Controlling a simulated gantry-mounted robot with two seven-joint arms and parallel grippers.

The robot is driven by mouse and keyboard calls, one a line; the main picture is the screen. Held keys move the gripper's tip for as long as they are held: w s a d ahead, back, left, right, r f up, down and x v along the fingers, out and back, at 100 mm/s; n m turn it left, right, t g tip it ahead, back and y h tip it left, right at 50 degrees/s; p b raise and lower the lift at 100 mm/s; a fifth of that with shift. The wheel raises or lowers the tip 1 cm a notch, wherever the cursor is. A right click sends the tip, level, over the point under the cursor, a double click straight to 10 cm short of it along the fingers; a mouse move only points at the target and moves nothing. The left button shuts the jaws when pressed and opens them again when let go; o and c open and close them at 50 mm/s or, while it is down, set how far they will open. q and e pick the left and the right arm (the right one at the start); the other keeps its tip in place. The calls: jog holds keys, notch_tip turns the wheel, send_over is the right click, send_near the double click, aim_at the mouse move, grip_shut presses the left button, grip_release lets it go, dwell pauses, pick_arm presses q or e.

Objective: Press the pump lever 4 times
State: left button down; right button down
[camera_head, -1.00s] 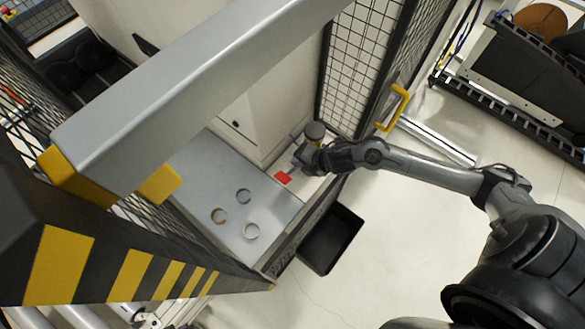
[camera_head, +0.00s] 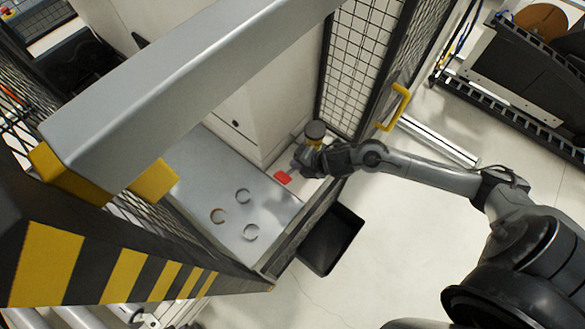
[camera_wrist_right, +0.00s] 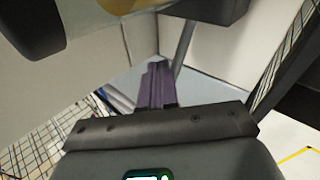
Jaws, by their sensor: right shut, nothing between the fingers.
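The pump, with a dark cap and a yellow band (camera_head: 315,132), stands at the inner corner beside the wire-mesh panel. Its yellow part also shows at the top of the right wrist view (camera_wrist_right: 98,6), next to a dark block (camera_wrist_right: 208,8). A thin grey rod, apparently the pump lever (camera_wrist_right: 184,45), runs down from that block, just beyond my fingers. My right gripper (camera_head: 298,166) is beside the pump, low over the metal table. Its fingers (camera_wrist_right: 157,85) are shut and empty. I cannot tell whether they touch the rod. My left gripper is not in view.
A thick grey beam (camera_head: 180,85) crosses above. A mesh door with a yellow handle (camera_head: 397,107) stands behind my right arm.

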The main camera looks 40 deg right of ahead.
jog(key=shift+a+f, duration=0.2)
jog(key=shift+f, duration=0.15)
jog(key=shift+s+a+f+b, duration=0.1)
jog(key=shift+a+f+b, duration=0.15)
jog(key=shift+f+b, duration=0.3)
dwell(0.6)
jog(key=shift+a+f+b, duration=0.15)
jog(key=shift+f+b, duration=0.05)
jog(key=shift+b, duration=0.15)
jog(key=shift+s+a+f+b, duration=0.1)
jog(key=shift+a+f+b, duration=0.1)
jog(key=shift+f+b, duration=0.15)
dwell(0.6)
jog(key=shift+a+f, duration=0.1)
jog(key=shift+f, duration=0.1)
dwell(0.6)
jog(key=shift+r, duration=0.1)
jog(key=shift+d+r+p, duration=0.25)
jog(key=shift+r+p, duration=0.3)
jog(key=shift+p, duration=0.05)
jog(key=shift+w+d+r+p, duration=0.1)
jog(key=shift+d+r+p, duration=0.35)
jog(key=shift+r+p, duration=0.3)
jog(key=shift+w+d+r+p, duration=0.1)
jog(key=shift+d+r+p, duration=0.35)
jog(key=shift+r+p, duration=0.25)
